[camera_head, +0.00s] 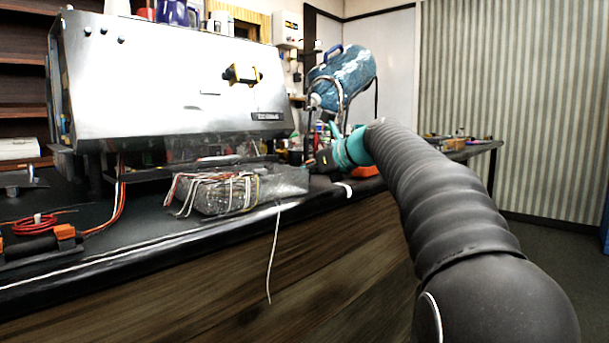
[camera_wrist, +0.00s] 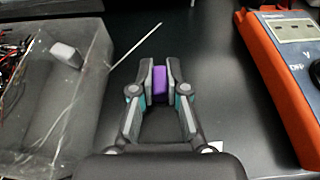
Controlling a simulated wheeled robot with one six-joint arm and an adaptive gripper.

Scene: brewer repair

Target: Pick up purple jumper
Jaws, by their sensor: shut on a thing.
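The purple jumper (camera_wrist: 159,84) is a small purple block seen in the wrist view. It sits between the two fingertips of my gripper (camera_wrist: 160,86), with a finger pad against each side of it. My gripper is shut on it. The dark counter top lies beneath; I cannot tell whether the jumper touches it. In the head view my gripper (camera_head: 325,158) is small and dark at the end of my arm, over the counter beside the clear box, and the jumper cannot be made out there.
A clear box (camera_head: 290,180) of wires stands left of my gripper, with a white wire sticking out. An orange meter (camera_wrist: 290,120) lies to the right. A large steel brewer (camera_head: 170,95) and a blue water bottle (camera_head: 345,75) stand behind. Dark counter (camera_wrist: 205,40) is free between box and meter.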

